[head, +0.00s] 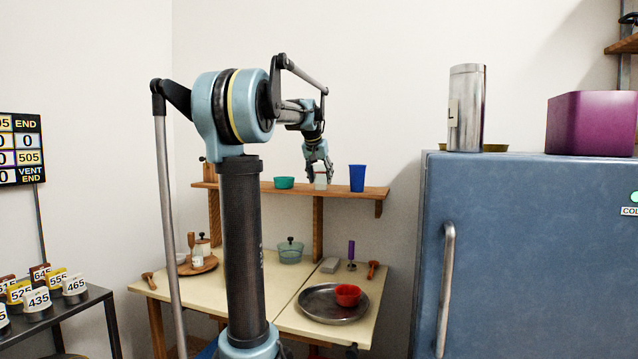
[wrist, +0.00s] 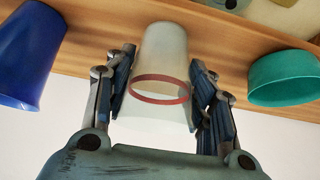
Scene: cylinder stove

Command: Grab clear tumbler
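The clear tumbler (wrist: 160,60) is a pale see-through cup with a red ring around it. It stands on the wooden shelf between the two fingers of my gripper (wrist: 160,90) in the wrist view. The fingers lie close along both of its sides; whether both press on it I cannot tell. In the head view my gripper (head: 319,170) reaches down at the shelf, and the tumbler (head: 320,182) shows partly below the fingers.
On the shelf (head: 345,190), a blue cup (head: 357,178) stands right of the tumbler and a green bowl (head: 284,183) left of it. Below is a table with a metal tray (head: 325,312) holding a red bowl (head: 347,294). A blue fridge (head: 530,250) stands at right.

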